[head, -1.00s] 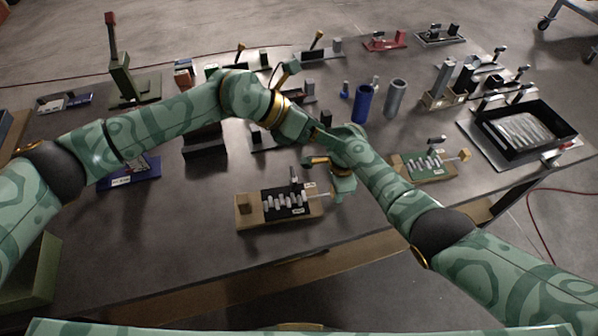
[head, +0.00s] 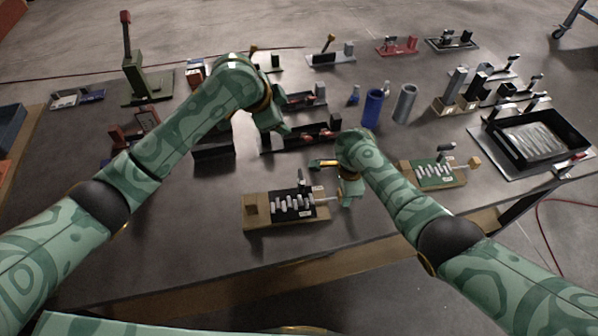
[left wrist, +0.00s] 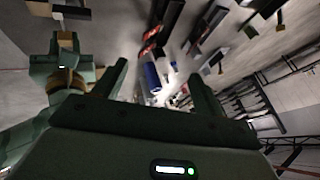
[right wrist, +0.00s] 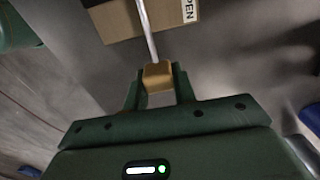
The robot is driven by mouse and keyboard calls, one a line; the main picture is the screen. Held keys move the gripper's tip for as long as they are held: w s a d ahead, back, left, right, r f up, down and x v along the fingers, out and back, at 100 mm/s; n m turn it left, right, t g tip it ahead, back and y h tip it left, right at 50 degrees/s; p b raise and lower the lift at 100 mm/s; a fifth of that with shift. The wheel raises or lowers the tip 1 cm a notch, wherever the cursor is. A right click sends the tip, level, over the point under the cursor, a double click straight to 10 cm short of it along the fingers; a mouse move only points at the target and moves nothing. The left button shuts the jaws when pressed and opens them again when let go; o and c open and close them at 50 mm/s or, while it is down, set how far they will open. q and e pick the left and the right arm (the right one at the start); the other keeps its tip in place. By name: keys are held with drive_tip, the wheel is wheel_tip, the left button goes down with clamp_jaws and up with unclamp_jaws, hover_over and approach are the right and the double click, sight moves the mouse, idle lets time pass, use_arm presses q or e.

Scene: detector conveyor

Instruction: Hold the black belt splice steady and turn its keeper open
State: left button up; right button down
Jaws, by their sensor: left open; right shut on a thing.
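The black belt splice (head: 293,204) sits on a wooden board near the table's front edge, with pale segments across a black bed. A wooden block (head: 251,210) is at its left end and a thin rod (head: 328,200) leaves its right end. In the right wrist view, my right gripper (right wrist: 158,78) is shut on the wooden knob (right wrist: 158,76) at the rod's end. Part of an "OPEN" label (right wrist: 190,10) shows on the board there. My left gripper (left wrist: 160,72) is open and empty, above the table behind the splice, apart from it.
A similar green splice board (head: 433,172) stands to the right, close to my right forearm. A blue cylinder (head: 372,108) and a grey cylinder (head: 404,103) stand behind. A black tray (head: 543,140) is at the far right. Bare table lies left of the splice.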

sight(301, 176)
use_arm(q)
drive_tip(key=s+d+f+m+g+h, duration=0.1)
drive_tip(key=s+f+g, duration=0.2)
drive_tip(key=s+g, duration=0.35)
drive_tip(key=shift+t, duration=0.55)
drive_tip(key=x, duration=0.3)
drive_tip(key=s+x, duration=0.1)
drive_tip(key=x, duration=0.7)
drive_tip(key=shift+s+d+f, duration=0.1)
drive_tip(key=shift+s+f, duration=0.1)
drive_tip(key=shift+s, duration=0.1)
drive_tip(key=c, duration=1)
